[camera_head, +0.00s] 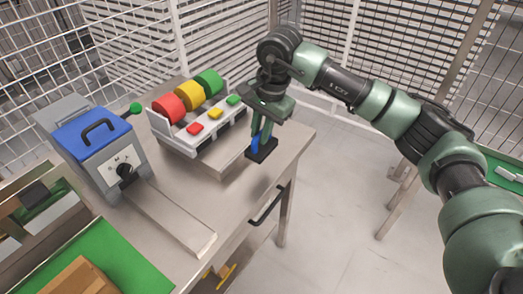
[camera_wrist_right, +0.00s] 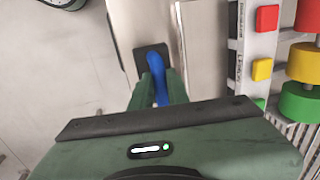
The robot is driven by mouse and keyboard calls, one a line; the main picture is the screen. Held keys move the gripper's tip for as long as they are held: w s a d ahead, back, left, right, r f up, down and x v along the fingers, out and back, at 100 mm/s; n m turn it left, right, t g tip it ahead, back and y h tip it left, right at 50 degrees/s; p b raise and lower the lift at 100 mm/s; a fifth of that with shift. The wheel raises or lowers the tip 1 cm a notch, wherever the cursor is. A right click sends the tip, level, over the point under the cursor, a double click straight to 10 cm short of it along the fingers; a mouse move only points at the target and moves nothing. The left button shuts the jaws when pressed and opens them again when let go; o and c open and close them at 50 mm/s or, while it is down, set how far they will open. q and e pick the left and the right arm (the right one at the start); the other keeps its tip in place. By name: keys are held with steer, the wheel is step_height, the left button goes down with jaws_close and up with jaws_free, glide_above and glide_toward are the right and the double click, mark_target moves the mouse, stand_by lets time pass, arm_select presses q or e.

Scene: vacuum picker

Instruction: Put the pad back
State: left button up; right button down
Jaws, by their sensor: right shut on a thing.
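The pad is a small black block (camera_head: 262,151) with a blue handle (camera_head: 254,144). My right gripper (camera_head: 262,130) is shut on the blue handle, with the black block below the fingertips. In the head view it appears over the far right part of the metal table (camera_head: 232,190), right of the button panel. I cannot tell how far the block is above the tabletop. In the right wrist view the blue handle (camera_wrist_right: 156,72) stands between the fingers, and part of the black block (camera_wrist_right: 150,50) shows beyond them. My left gripper is not in view.
A panel (camera_head: 178,137) carries red, yellow and green discs and buttons. A blue-lidded box (camera_head: 91,132) with a knob stands left. A flat metal strip (camera_head: 175,220) lies in front. A green mat (camera_head: 130,262) bears a brown block (camera_head: 80,278). The table has a handle (camera_head: 268,207). Mesh fencing surrounds it.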

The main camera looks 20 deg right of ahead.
mark_target(262, 147)
step_height(262, 147, down, 3)
steer(key=shift+r, duration=0.1)
steer(key=shift+f+p, duration=0.3)
steer(key=shift+f, duration=0.25)
step_height(262, 147, down, 4)
steer(key=shift+r+p, duration=0.1)
steer(key=shift+p, duration=0.35)
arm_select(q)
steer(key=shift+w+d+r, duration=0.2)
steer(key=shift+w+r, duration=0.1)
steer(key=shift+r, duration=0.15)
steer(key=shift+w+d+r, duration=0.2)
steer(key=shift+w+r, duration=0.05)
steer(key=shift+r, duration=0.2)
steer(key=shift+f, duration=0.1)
arm_select(e)
steer(key=shift+f+b, duration=0.25)
steer(key=shift+b, duration=0.1)
steer(key=c, duration=1.4)
jaws_free()
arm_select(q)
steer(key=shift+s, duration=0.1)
arm_select(e)
steer(key=shift+o, duration=0.2)
steer(key=shift+r, duration=0.1)
